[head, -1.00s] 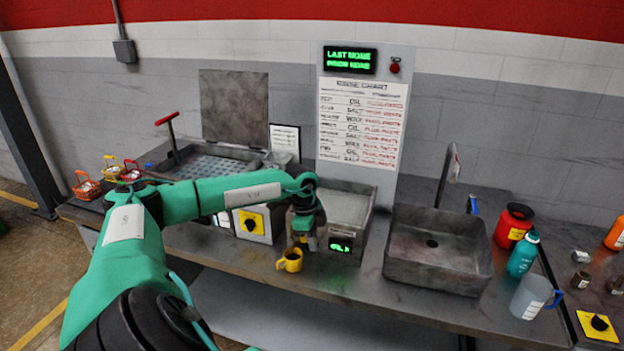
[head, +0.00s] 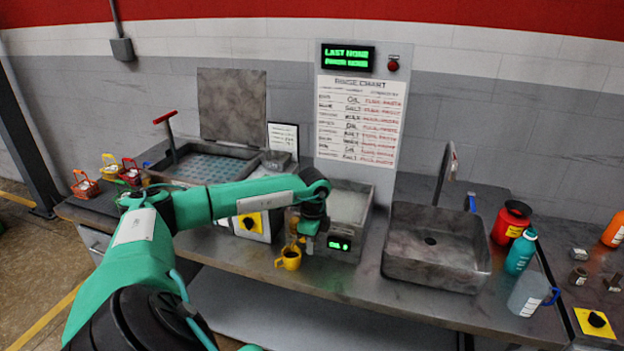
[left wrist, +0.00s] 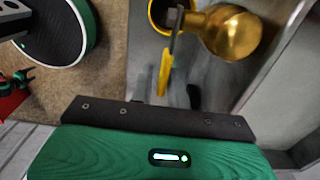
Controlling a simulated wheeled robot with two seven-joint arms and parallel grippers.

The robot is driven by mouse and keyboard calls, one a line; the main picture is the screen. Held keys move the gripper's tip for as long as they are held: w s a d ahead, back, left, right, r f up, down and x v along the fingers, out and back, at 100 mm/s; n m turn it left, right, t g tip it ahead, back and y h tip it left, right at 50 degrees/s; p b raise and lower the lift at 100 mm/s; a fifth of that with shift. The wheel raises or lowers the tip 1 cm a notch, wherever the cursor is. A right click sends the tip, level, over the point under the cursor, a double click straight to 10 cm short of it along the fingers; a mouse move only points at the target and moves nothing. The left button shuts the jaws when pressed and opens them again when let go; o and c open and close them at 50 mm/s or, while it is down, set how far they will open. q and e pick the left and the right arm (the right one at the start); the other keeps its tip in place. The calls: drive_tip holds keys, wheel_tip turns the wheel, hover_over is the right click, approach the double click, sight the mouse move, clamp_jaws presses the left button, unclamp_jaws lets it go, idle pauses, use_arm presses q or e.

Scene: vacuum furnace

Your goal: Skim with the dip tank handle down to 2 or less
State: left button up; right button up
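The dip tank (head: 372,205), a grey box with pale liquid, stands at mid-counter. Its green display (head: 339,244) reads OIL and a small digit that looks like 0 but is hard to read. My left gripper (head: 309,233) points down at the tank's front left corner and hides what is there. My right gripper is out of view.
A grey sink (head: 435,270) is right of the tank, with a red container (head: 512,222), a teal bottle (head: 521,252) and a clear jug (head: 527,294) beyond. A tank with a red T-handle (head: 165,118) and several small baskets (head: 84,185) are left.

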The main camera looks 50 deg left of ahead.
use_arm(q)
drive_tip(key=shift+o, duration=0.9)
wheel_tip(320, 180, up, 14)
drive_tip(key=b, duration=0.3)
drive_tip(key=shift+w+f, duration=0.15)
